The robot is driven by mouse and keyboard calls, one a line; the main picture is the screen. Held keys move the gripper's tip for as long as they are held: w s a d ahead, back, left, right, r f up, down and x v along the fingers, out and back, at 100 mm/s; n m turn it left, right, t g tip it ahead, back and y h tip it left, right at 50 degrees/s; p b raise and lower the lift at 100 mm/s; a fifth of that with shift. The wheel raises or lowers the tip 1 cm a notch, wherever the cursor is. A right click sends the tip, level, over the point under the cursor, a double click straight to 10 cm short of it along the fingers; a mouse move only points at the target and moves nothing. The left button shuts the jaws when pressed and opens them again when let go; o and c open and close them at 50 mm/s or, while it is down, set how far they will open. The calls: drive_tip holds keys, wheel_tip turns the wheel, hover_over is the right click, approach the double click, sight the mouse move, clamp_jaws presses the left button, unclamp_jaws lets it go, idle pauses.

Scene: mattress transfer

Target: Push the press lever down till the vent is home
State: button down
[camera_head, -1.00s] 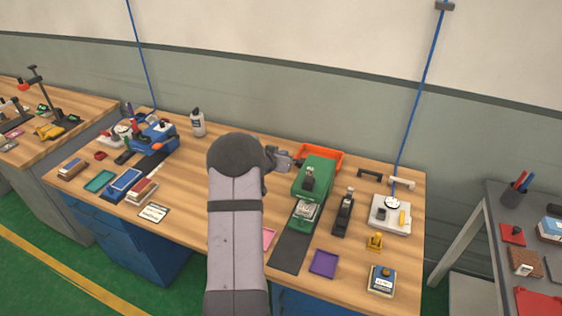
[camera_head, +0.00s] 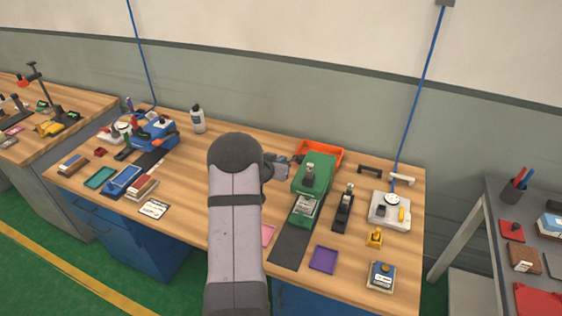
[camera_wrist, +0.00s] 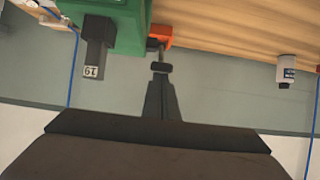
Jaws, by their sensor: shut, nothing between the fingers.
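The green press (camera_head: 318,170) stands right of the middle of the bench, and part of its body shows at the top of the wrist view (camera_wrist: 118,12). A dark bar on a thin rod, which looks like the press lever (camera_wrist: 161,67), is at my fingertips; a dark end beside the press shows in the head view (camera_head: 297,158). My gripper (camera_head: 282,166) is shut and empty at the press's left side, its fingers (camera_wrist: 160,84) close against the bar; contact is unclear. A small pale-marked piece (camera_head: 307,209) lies under the press front. The vent is too small to make out.
An orange tray (camera_head: 330,150) stands behind the press. A black stapler-like tool (camera_head: 344,208) and a white scale (camera_head: 390,211) stand to its right. A purple tray (camera_head: 323,260) lies in front. A white bottle (camera_head: 198,119) is at the back left.

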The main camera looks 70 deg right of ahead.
drive_tip(key=shift+h, duration=0.6)
drive_tip(key=a+f+b, duration=0.1)
drive_tip(key=f+b, duration=0.5)
drive_tip(key=a+f+b, duration=0.1)
drive_tip(key=f+b, duration=0.5)
drive_tip(key=a+f+b, duration=0.1)
drive_tip(key=f+b, duration=0.5)
drive_tip(key=shift+a, duration=0.1)
drive_tip(key=shift+s+a+f+b, duration=0.2)
drive_tip(key=shift+f+b, duration=0.25)
drive_tip(key=shift+b, duration=0.3)
drive_tip(key=shift+s, duration=0.1)
drive_tip(key=r+p, duration=0.1)
drive_tip(key=a+r+p, duration=0.1)
drive_tip(key=r+p, duration=0.1)
drive_tip(key=r, duration=0.1)
drive_tip(key=shift+w+a+r, duration=0.1)
drive_tip(key=shift+w+a, duration=0.1)
drive_tip(key=shift+a, duration=0.2)
drive_tip(key=a+f+b, duration=0.1)
drive_tip(key=a, duration=0.2)
drive_tip(key=a+f+b, duration=0.1)
drive_tip(key=a, duration=0.2)
drive_tip(key=a+f+b, duration=0.1)
drive_tip(key=a+f, duration=0.1)
drive_tip(key=a, duration=0.1)
drive_tip(key=shift+w+a, duration=0.1)
drive_tip(key=shift+a, duration=0.05)
